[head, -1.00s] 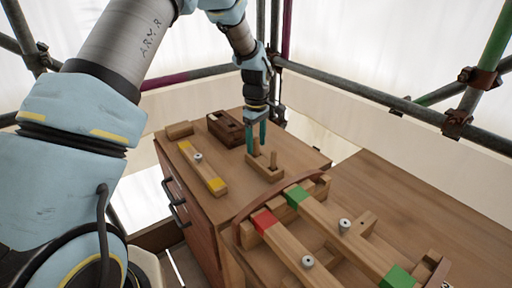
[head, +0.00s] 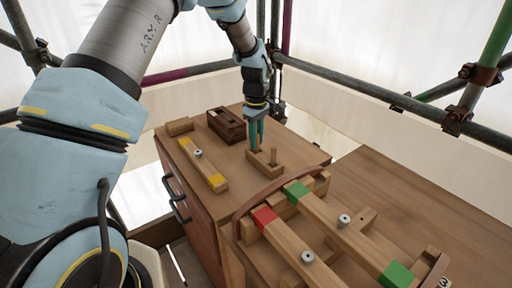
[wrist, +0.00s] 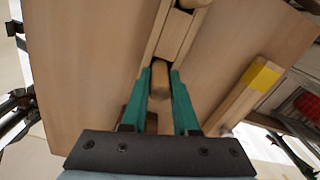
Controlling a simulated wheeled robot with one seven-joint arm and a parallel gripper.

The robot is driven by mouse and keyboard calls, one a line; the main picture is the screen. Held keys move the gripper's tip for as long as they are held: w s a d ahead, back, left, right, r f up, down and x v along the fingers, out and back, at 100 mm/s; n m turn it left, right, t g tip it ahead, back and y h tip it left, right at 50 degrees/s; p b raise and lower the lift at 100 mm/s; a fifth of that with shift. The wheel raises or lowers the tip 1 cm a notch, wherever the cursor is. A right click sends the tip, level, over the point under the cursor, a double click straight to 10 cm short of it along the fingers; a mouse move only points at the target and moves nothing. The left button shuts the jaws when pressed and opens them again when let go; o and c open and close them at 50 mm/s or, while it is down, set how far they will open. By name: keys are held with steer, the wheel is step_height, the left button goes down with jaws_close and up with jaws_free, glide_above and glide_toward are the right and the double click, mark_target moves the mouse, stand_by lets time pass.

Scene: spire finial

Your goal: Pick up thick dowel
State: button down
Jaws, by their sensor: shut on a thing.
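My gripper (head: 257,144), with green fingers, points down at a small wooden block (head: 265,167) on the cabinet top. In the wrist view the gripper (wrist: 160,80) is shut on the thick dowel (wrist: 160,77), a light wooden peg between the two fingertips. In the head view the fingers mostly hide this dowel. The dowel stands at the block, and I cannot tell whether its lower end is still seated in it.
A dark wooden box (head: 226,125) stands behind to the left. A bar with yellow ends (head: 203,163) lies left of the block. A curved-edged tray (head: 243,208) with red- and green-marked bars is in front. Scaffold pipes (head: 400,98) run behind.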

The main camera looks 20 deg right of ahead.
steer(key=shift+r, duration=0.1)
step_height(320, 180, up, 10)
steer(key=b, duration=0.3)
stand_by(0.3)
steer(key=shift+w, duration=0.1)
stand_by(0.7)
